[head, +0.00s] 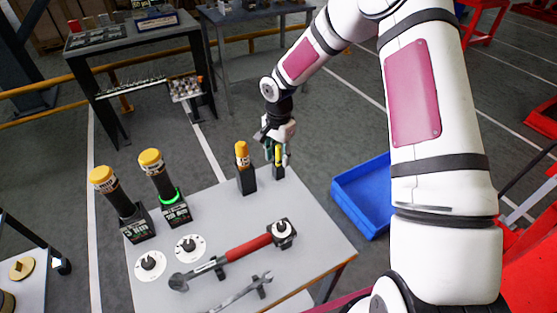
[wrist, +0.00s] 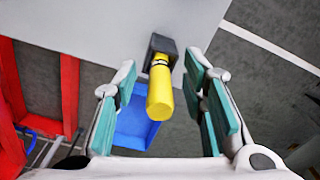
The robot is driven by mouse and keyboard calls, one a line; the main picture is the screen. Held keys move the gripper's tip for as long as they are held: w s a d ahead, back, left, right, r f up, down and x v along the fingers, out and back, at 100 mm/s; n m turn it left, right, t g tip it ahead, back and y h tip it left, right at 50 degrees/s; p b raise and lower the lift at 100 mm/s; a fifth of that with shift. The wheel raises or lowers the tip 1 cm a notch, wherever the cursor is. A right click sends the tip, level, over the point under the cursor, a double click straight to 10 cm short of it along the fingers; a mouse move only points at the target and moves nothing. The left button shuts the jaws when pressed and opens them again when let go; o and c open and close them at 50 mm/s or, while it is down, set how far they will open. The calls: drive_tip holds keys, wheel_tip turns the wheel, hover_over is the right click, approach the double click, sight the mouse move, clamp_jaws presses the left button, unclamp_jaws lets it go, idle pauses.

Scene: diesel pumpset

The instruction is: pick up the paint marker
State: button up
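The paint marker appears to be the slim yellow cylinder (wrist: 160,95) standing in a small dark holder (wrist: 163,45) at the table's edge. In the head view, the yellow marker (head: 278,156) shows partly between my fingers, above its black holder (head: 278,172). My gripper (wrist: 161,75) is open, with one teal-padded finger on each side of the marker and a visible gap on both sides. In the head view, my gripper (head: 277,150) is over the far right part of the table and hides some of the marker.
An orange-capped item (head: 242,155) stands in a black holder just left of my gripper. Two larger yellow-capped cylinders (head: 152,165) stand farther left. A red-handled tool (head: 245,249) and a wrench (head: 242,292) lie nearer. A blue bin (head: 365,195) is right of the table (head: 310,235).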

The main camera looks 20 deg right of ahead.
clamp_jaws()
drive_tip(key=shift+r, duration=0.15)
wheel_tip(320, 180, up, 10)
drive_tip(key=shift+f+b, duration=0.1)
drive_tip(key=shift+b, duration=0.25)
